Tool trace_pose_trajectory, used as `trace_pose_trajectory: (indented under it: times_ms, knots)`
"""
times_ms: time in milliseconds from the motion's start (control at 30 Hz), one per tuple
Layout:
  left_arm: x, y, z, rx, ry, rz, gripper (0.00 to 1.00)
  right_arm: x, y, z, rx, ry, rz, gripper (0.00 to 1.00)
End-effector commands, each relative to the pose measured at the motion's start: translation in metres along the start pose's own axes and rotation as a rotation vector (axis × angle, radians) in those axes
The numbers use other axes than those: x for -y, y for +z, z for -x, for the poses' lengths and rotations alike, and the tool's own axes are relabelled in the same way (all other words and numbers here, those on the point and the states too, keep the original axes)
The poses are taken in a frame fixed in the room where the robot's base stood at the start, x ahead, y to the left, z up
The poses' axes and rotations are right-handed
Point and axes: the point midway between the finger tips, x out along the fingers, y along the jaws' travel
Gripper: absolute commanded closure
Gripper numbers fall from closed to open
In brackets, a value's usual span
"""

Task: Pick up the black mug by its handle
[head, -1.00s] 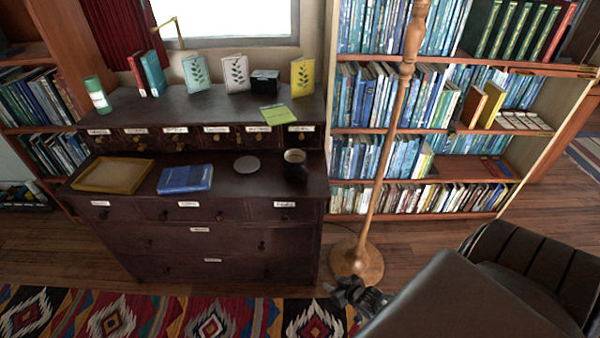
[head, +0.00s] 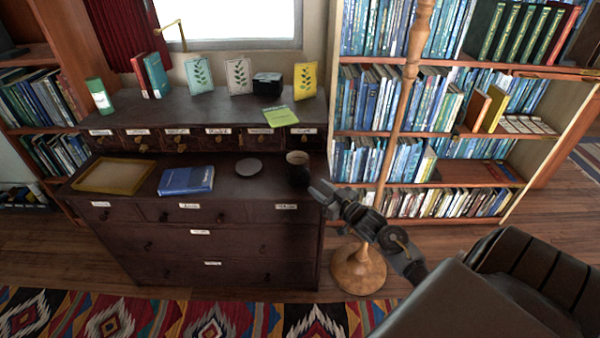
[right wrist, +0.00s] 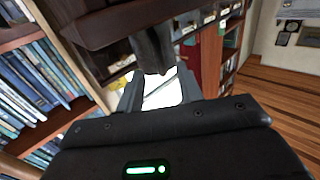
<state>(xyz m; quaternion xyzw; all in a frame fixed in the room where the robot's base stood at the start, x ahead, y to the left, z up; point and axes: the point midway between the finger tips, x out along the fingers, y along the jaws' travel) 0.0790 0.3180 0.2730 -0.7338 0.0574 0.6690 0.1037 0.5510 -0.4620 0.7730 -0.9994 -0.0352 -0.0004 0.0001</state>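The black mug (head: 297,176) stands upright at the right end of the dark desk's lower top, with a light brown inside. I cannot make out its handle. My right gripper (head: 323,192) is just right of and slightly below the mug in the head view, apart from it, pointing toward it. In the right wrist view, which looks upside down, the gripper's fingers (right wrist: 160,90) are spread with a gap between them. A dark shape that appears to be the mug (right wrist: 152,48) hangs beyond them. My left gripper is out of view.
The desk (head: 232,187) also holds a blue book (head: 187,181), a wooden tray (head: 115,176) and a round grey disc (head: 249,167). A lamp pole (head: 400,120) rises behind my right gripper, with a bookshelf (head: 460,172) beyond. A patterned rug (head: 180,318) lies in front.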

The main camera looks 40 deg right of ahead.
Motion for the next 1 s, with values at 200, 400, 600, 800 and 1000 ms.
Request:
trace_pose_trajectory:
  times_ms: [200,400,600,800,1000]
  knots:
    - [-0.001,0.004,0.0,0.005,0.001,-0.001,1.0,0.0,0.0,-0.008,0.001,0.0,0.0,0.64]
    - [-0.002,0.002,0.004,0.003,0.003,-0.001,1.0,0.0,-0.002,-0.031,0.0,0.0,-0.001,0.64]
    - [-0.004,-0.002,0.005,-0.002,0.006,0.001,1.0,0.0,-0.001,-0.055,0.001,0.001,-0.001,0.64]
    - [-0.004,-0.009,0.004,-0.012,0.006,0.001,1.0,0.001,0.0,-0.059,0.002,0.0,0.0,0.64]
    - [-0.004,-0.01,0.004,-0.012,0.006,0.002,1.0,0.001,0.0,-0.059,0.002,0.0,0.0,0.78]
